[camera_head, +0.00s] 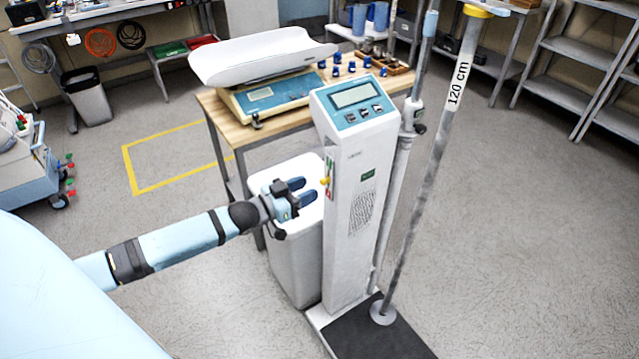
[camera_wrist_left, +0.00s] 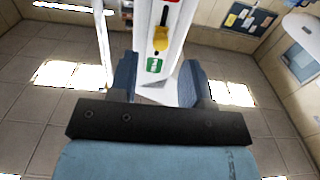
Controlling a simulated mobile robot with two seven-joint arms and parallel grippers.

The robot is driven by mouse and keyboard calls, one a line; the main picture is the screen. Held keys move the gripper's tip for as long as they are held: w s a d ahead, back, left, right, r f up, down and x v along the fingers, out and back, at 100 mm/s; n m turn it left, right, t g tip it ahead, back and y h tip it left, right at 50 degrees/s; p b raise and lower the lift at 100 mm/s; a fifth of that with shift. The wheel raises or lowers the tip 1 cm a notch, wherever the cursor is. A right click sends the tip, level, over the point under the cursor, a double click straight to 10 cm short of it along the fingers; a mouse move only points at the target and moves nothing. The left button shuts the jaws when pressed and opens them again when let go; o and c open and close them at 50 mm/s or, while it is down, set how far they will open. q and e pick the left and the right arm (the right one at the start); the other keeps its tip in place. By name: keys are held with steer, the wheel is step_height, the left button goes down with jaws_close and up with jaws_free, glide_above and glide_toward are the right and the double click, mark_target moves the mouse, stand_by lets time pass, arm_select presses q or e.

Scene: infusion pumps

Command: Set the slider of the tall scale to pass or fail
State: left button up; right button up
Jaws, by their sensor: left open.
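The tall scale (camera_head: 355,225) is a white column with a blue display head. Its side facing my left gripper carries a slider with a yellow knob (camera_head: 323,181). My right gripper is not in view.
A white bin (camera_head: 297,245) stands below my left gripper, beside the column. A wooden table (camera_head: 245,135) with a baby scale (camera_head: 265,85) and small weights is behind. A grey pole (camera_head: 415,190) rises from the dark platform (camera_head: 375,338) at the right. Open floor lies further right.

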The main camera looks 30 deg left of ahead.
mark_target(321, 182)
arm_select(q)
steer(key=shift+x, duration=2.3)
jaws_close()
steer(key=shift+f, duration=0.15)
